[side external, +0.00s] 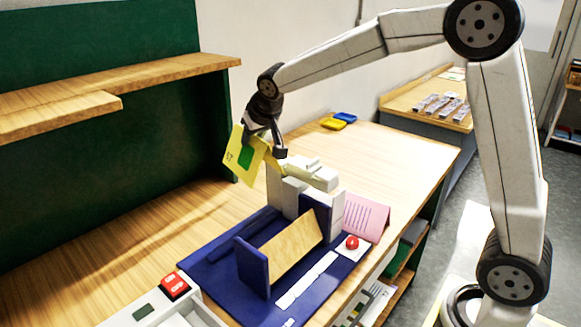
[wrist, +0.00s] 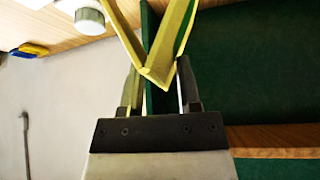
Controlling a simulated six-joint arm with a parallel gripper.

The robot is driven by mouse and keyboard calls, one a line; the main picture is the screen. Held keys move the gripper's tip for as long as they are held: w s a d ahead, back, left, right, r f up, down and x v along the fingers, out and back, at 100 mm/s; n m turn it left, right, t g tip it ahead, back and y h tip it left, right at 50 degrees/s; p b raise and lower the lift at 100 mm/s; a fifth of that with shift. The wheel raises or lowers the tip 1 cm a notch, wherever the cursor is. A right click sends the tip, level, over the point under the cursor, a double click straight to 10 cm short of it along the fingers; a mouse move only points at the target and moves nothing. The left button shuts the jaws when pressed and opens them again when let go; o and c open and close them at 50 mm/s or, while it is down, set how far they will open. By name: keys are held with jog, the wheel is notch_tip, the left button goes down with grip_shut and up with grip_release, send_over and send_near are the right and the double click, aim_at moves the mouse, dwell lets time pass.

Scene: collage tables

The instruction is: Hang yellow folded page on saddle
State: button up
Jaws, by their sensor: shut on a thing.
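The yellow folded page (side external: 235,157) has a green patch and hangs in the air, tilted, at my gripper (side external: 266,142). In the wrist view the page (wrist: 158,76) shows as a V with its fold toward my gripper (wrist: 158,82), between the two fingers. My gripper is shut on the page near its fold. The saddle (side external: 290,246) looks like the sloped wooden piece between two dark blue end plates on a blue base (side external: 213,261). It is empty. The page is above and to the left of the saddle, well apart from it.
A white machine (side external: 317,176) stands behind the saddle, near the page. A pink folded card (side external: 369,217) and a red button (side external: 352,242) are to its right. A box with a red switch (side external: 174,285) is at front left. A wooden shelf (side external: 190,68) overhangs the left.

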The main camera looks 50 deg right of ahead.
aim_at(255, 152)
jog(key=shift+s+a+f+m+g+h, duration=0.15)
jog(key=shift+s+a+f+m+h, duration=0.25)
jog(key=shift+s+a+f+m, duration=0.25)
jog(key=shift+s+a+f+m+g+h, duration=0.15)
jog(key=shift+s+a+f+m+h, duration=0.2)
jog(key=shift+s+a+m, duration=0.35)
jog(key=s+a+m+g+h, duration=0.1)
jog(key=s+m, duration=0.2)
jog(key=s+a+f+m+g+h, duration=0.1)
jog(key=s+m+g, duration=0.1)
jog(key=m, duration=0.1)
jog(key=s+a+f+m+g+h, duration=0.1)
jog(key=s+m, duration=0.2)
jog(key=m, duration=0.1)
jog(key=shift+s+f+h, duration=0.2)
jog(key=shift+s+h, duration=0.05)
jog(key=shift+s, duration=0.1)
jog(key=shift+s+a+r+m+g, duration=0.1)
jog(key=shift+s+m+g, duration=0.45)
jog(key=shift+m, duration=0.15)
jog(key=shift+s+a+r+m+g, duration=0.1)
jog(key=shift+s+m+g, duration=0.4)
jog(key=shift+m, duration=0.15)
jog(key=shift+f, duration=0.2)
jog(key=shift+f, duration=5.9)
jog(key=shift+c, duration=0.2)
